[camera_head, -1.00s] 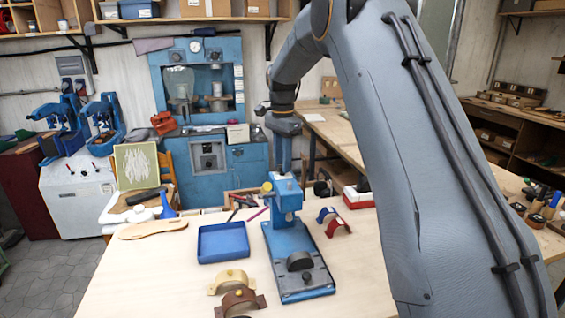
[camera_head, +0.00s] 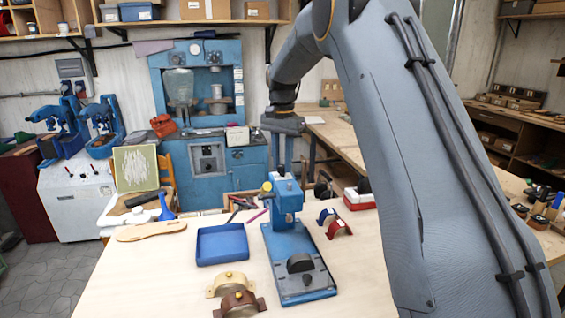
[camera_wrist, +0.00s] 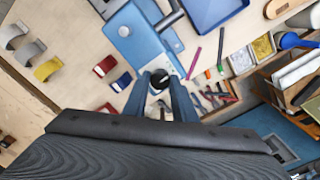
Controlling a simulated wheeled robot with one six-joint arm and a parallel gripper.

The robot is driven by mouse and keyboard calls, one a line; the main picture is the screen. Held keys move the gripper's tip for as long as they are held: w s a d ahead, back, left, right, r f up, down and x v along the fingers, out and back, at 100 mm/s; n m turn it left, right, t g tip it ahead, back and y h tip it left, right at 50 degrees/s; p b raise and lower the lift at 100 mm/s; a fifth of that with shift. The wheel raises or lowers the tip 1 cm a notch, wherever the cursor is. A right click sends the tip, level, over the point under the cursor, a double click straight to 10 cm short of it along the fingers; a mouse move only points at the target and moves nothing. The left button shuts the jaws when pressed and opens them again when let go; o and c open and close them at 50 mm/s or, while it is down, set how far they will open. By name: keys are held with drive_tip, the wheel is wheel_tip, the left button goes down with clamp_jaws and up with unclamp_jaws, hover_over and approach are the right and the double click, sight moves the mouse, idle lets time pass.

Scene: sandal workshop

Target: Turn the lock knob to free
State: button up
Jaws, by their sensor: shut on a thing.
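A blue press (camera_head: 284,205) with a long base plate stands on the pale bench. It also shows in the wrist view (camera_wrist: 135,32). A round dark knob (camera_wrist: 160,77) sits at the press's near end in the wrist view, between my two fingertips. My gripper (camera_wrist: 161,86) is shut on this knob. In the head view my gripper (camera_head: 284,168) points straight down at the back of the press; the press head hides the knob there. A yellow knob (camera_head: 267,187) shows on the press's left side. I cannot read the lock's position.
A blue tray (camera_head: 222,244) lies left of the press. Tan (camera_head: 229,282) and brown (camera_head: 240,303) curved pieces lie in front. A red curved piece (camera_head: 340,229) and a blue one (camera_head: 325,216) lie to the right. Pens and tools (camera_head: 245,205) lie close behind the tray.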

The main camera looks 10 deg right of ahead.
sight(283, 166)
drive_tip(key=o, duration=1)
drive_tip(key=shift+o, duration=0.2)
drive_tip(key=shift+r+b, duration=1.65)
drive_tip(key=shift+r, duration=2.3)
